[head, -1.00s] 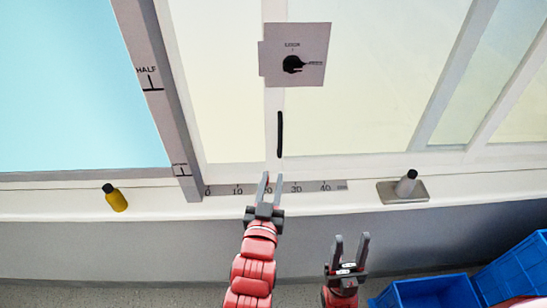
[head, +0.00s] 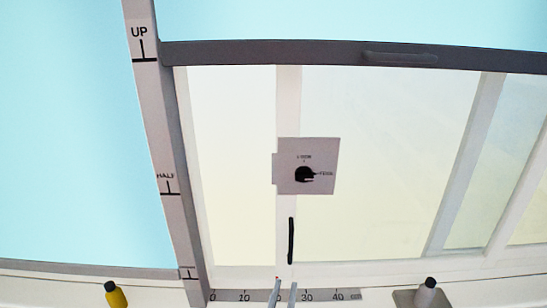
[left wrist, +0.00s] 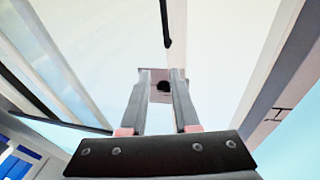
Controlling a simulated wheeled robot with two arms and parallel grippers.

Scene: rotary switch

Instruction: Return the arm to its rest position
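The rotary switch is a black knob (head: 305,174) on a grey square plate (head: 322,151). In the head view its pointer is turned to the right, toward a small label. My left gripper (head: 284,291) shows only as two fingertips at the bottom edge, well below the switch and apart from it. In the left wrist view the left gripper's fingers (left wrist: 159,98) are spread with nothing between them, and the switch plate shows beyond them in the gap. My right gripper is out of view.
A black vertical handle (head: 291,240) is below the plate. A ruler strip (head: 232,296) runs along the sill. A dark sash rail (head: 350,53) crosses above.

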